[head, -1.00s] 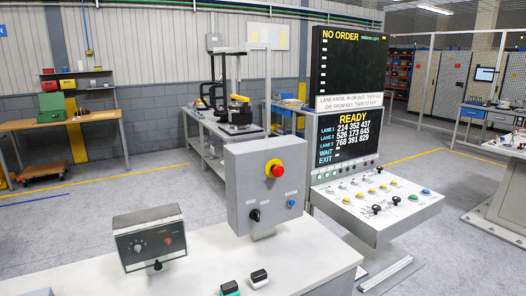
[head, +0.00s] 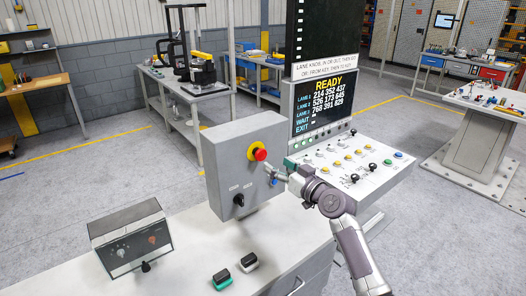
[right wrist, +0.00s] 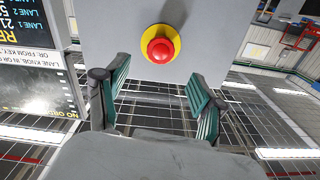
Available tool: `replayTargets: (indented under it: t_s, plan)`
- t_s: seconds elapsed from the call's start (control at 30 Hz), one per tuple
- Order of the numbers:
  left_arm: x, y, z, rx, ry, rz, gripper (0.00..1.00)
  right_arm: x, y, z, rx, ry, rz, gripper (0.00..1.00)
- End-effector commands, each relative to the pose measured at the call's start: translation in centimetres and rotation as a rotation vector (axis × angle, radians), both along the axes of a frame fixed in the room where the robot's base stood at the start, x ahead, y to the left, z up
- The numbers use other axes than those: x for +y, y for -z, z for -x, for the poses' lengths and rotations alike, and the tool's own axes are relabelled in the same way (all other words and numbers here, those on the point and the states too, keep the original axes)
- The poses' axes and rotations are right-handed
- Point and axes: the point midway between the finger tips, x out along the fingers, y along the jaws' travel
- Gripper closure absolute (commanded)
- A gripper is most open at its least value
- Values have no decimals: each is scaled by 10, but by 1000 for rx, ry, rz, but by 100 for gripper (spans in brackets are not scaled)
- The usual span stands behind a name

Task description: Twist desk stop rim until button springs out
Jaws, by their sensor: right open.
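The desk stop is a red mushroom button (head: 260,154) on a yellow collar (head: 252,151), set high on the front of a grey control box (head: 222,172) on the desk. It also shows in the right wrist view (right wrist: 160,48), red cap over a yellow ring. My right gripper (head: 273,172) is at the box's right side, just right of and below the button. In the right wrist view its green-padded fingers (right wrist: 159,76) are spread and empty, with the button between and beyond them. I cannot tell whether the button is latched in. My left gripper is not in view.
A black selector knob (head: 239,199) sits below the button. A small panel box (head: 132,243) and two rocker-like switches (head: 222,279) stand on the desk. A sloped console with knobs (head: 360,163) and a display (head: 322,103) stand behind my right arm.

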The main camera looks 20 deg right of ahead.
Motion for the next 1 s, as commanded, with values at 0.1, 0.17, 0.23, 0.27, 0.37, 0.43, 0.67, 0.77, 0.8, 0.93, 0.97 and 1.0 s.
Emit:
replayTargets:
  t_s: [0.1, 0.17, 0.23, 0.27, 0.37, 0.43, 0.67, 0.77, 0.8, 0.93, 0.97, 1.0]
  plan:
    - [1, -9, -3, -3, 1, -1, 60, 9, -3, -23, 1, -1, -3, 32]
    - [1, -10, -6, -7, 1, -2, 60, 12, -2, -32, 2, 0, -2, 32]
    - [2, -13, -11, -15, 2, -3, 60, 16, -2, -42, 1, 0, -2, 32]
    - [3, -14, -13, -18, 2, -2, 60, 17, -2, -46, 2, 1, -1, 32]
    - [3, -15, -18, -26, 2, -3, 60, 20, 0, -57, 2, 1, -1, 32]
    - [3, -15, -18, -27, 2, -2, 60, 23, 0, -62, 1, 0, -1, 32]
    - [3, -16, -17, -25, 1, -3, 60, 26, 1, -70, 1, 0, 1, 32]
    - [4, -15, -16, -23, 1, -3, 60, 26, 1, -70, 1, 1, 1, 32]
    - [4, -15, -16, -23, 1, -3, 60, 26, 1, -70, 1, 1, 1, 32]
    - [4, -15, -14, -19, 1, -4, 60, 25, 1, -70, 1, 1, 1, 40]
    - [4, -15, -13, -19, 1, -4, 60, 25, 1, -70, 1, 1, 1, 45]
    - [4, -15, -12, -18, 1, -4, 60, 25, 1, -70, 1, 1, 1, 52]
